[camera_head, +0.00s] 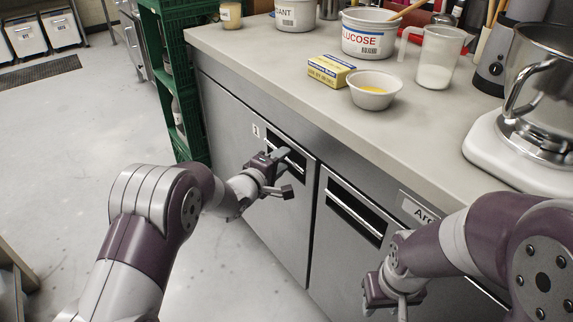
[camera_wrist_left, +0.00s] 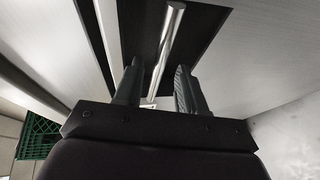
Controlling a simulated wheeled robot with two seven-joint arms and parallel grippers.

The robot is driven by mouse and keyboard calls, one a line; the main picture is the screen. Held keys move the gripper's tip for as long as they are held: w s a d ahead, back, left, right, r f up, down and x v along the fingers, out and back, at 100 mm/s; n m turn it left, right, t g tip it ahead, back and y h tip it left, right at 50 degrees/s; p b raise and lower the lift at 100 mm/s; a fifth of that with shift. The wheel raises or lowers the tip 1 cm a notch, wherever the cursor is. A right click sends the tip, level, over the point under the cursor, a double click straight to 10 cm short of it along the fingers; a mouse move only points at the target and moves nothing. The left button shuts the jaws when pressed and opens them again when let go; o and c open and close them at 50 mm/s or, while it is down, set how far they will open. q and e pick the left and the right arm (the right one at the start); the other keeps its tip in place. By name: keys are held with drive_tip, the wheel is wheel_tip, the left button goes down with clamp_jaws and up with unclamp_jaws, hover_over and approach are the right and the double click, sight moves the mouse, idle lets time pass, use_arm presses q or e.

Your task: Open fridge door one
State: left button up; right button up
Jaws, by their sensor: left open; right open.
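Fridge door one (camera_head: 236,121) is the left grey door under the counter, with a small label beside its recessed bar handle (camera_head: 291,148). It looks shut. My left gripper (camera_head: 282,172) is at this handle, open. In the left wrist view its two fingers (camera_wrist_left: 157,82) point into the dark recess, and the handle bar (camera_wrist_left: 168,35) runs between them. I cannot tell whether either finger touches the bar. My right gripper (camera_head: 392,300) is low in front of the neighbouring door, open and empty, partly hidden by its own arm.
A second grey door (camera_head: 335,245) with its own bar handle (camera_head: 355,213) is to the right. The counter (camera_head: 300,100) above holds a butter box (camera_head: 332,71), a bowl (camera_head: 374,90), a jug (camera_head: 437,58) and a mixer (camera_head: 535,110). Green crates (camera_head: 178,80) stand left; the floor (camera_head: 75,125) is clear.

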use_arm(q)
drive_tip(key=shift+b+x, duration=0.3)
drive_tip(key=shift+x, duration=1.15)
drive_tip(key=shift+r, duration=0.1)
clamp_jaws()
drive_tip(key=shift+s+a, duration=0.1)
